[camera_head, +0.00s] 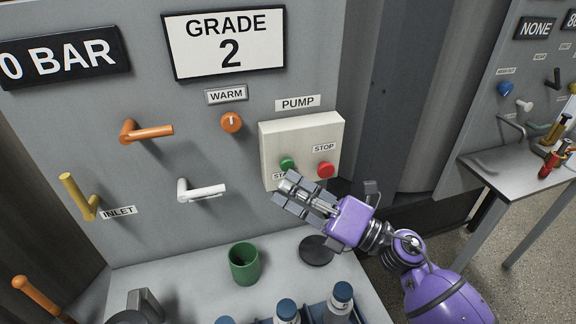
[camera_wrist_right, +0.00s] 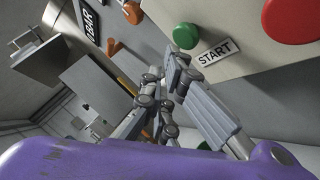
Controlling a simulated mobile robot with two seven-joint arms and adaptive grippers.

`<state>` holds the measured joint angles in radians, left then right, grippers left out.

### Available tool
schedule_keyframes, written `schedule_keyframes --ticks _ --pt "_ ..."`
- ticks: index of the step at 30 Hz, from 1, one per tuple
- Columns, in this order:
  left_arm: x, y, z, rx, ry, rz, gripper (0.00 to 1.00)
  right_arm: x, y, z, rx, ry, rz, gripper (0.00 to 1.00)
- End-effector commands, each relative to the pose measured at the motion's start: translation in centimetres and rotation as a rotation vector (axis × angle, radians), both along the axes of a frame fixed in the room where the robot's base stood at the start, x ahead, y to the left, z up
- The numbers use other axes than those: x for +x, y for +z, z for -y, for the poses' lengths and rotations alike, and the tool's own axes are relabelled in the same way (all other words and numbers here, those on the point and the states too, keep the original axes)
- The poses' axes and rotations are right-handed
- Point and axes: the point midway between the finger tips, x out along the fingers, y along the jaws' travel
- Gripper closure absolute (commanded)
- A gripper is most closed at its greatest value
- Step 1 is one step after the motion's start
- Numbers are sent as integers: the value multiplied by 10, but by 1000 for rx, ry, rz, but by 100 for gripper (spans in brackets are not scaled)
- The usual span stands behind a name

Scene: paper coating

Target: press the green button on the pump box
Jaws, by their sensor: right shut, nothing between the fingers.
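The cream pump box (camera_head: 299,137) is mounted on the grey panel under the PUMP label. Its green button (camera_head: 287,163) is at the lower left and its red button (camera_head: 325,170) is to the right, under STOP. My right gripper (camera_head: 284,188) is shut and empty, just below the green button in the head view, partly covering the START label. In the right wrist view, the green button (camera_wrist_right: 186,36) shows beside the fingertips (camera_wrist_right: 176,72), with the START label (camera_wrist_right: 215,52) next to it. I cannot tell whether the fingertips touch the box. My left gripper is not in view.
An orange lever (camera_head: 148,132), a white lever (camera_head: 203,191) and an orange WARM knob (camera_head: 231,122) are left of the box. Below stand a green cup (camera_head: 244,264) and several blue-capped bottles (camera_head: 287,308). A side table (camera_head: 512,168) is at right.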

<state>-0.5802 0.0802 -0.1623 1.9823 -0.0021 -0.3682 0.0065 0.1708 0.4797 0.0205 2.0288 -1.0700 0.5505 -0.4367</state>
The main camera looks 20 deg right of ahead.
Motion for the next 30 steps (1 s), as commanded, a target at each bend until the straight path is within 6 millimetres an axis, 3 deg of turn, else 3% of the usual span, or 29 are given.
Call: schedule_keyframes --ticks 30 --pt "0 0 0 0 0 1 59 9 0 0 0 0 0 100"
